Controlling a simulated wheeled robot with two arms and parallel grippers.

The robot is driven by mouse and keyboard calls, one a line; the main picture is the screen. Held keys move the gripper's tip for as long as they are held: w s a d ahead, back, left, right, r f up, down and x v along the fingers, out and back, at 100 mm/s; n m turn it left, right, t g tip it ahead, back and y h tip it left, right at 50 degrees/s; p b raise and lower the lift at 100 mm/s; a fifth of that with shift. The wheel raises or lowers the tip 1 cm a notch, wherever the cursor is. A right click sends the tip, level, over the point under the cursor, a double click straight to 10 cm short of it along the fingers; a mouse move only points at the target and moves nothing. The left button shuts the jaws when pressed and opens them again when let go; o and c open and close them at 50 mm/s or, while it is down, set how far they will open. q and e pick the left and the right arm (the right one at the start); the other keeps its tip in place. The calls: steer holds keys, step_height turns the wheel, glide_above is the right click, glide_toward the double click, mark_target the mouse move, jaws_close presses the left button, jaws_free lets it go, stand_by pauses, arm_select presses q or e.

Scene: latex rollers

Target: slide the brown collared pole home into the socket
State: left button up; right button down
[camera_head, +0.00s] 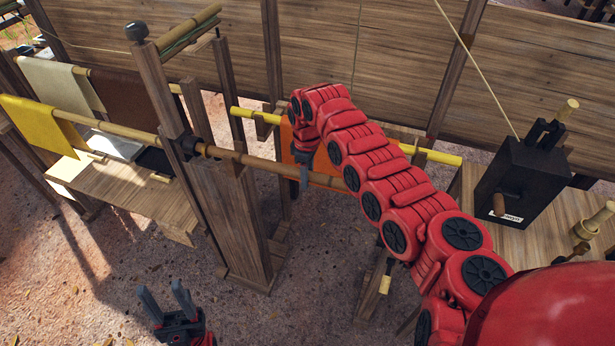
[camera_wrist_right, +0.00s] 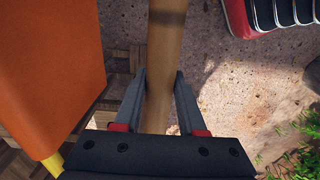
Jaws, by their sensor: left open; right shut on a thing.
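The brown pole (camera_head: 250,160) runs nearly level in the head view, from the wooden post to behind my right arm. A collar-like ring (camera_head: 200,149) shows near its left end, close beside the black socket (camera_head: 186,146) on the post. I cannot tell how far the pole's end sits inside the socket. My right gripper (camera_head: 303,178) is shut on the pole, well right of the collar. In the right wrist view the pole (camera_wrist_right: 165,45) passes between my right gripper's fingers (camera_wrist_right: 160,85). My left gripper (camera_head: 168,297) is open and empty, low over the ground.
An orange sheet (camera_wrist_right: 50,70) hangs beside my right gripper; a yellow pole (camera_head: 440,157) runs behind my right arm. A lighter pole (camera_head: 110,127) with a yellow sheet (camera_head: 40,120) lies left of the post. A black box (camera_head: 520,180) stands on the right bench. The ground around my left gripper is clear.

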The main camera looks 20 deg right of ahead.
steer(key=shift+w+a+b, duration=0.4)
steer(key=shift+a+b, duration=0.15)
steer(key=shift+b, duration=0.15)
steer(key=shift+c, duration=2)
jaws_free()
